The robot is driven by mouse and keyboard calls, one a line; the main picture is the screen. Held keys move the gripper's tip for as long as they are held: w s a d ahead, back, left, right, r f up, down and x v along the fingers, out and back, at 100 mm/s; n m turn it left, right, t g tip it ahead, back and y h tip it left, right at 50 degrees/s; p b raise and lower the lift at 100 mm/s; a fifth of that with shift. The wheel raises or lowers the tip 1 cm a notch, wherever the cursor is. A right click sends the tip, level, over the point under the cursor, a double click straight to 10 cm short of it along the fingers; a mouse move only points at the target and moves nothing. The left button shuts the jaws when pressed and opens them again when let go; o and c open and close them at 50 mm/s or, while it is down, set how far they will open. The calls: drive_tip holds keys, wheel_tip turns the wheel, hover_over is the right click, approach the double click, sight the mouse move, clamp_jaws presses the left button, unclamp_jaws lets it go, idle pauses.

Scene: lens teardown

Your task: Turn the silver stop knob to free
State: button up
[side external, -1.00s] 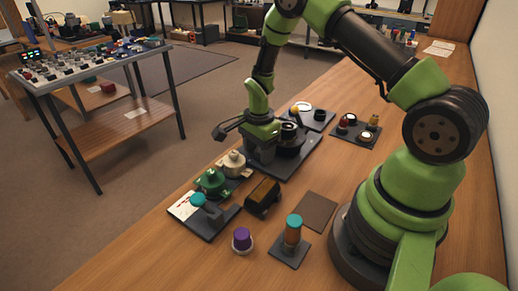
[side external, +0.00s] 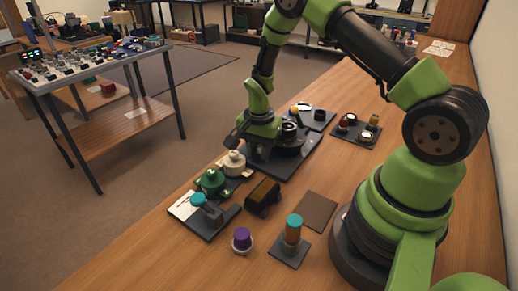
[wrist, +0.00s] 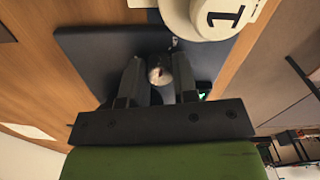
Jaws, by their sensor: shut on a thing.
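In the wrist view the silver stop knob (wrist: 160,74) sits between the two dark fingers of my gripper (wrist: 158,66), over a dark base plate (wrist: 85,50). The fingers are shut on the knob, one on each side. A small reddish mark shows on the knob's face. In the side view my gripper (side external: 260,151) is down at the left part of the dark base plate (side external: 287,172), beside a black round fixture (side external: 290,138). The knob is hidden there by my gripper.
A cream round part (side external: 232,162), marked 1 in the wrist view (wrist: 205,18), stands close to my gripper.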

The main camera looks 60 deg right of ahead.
drive_tip(key=o, duration=0.9)
drive_tip(key=shift+o, duration=0.2)
drive_tip(key=shift+m, duration=0.3)
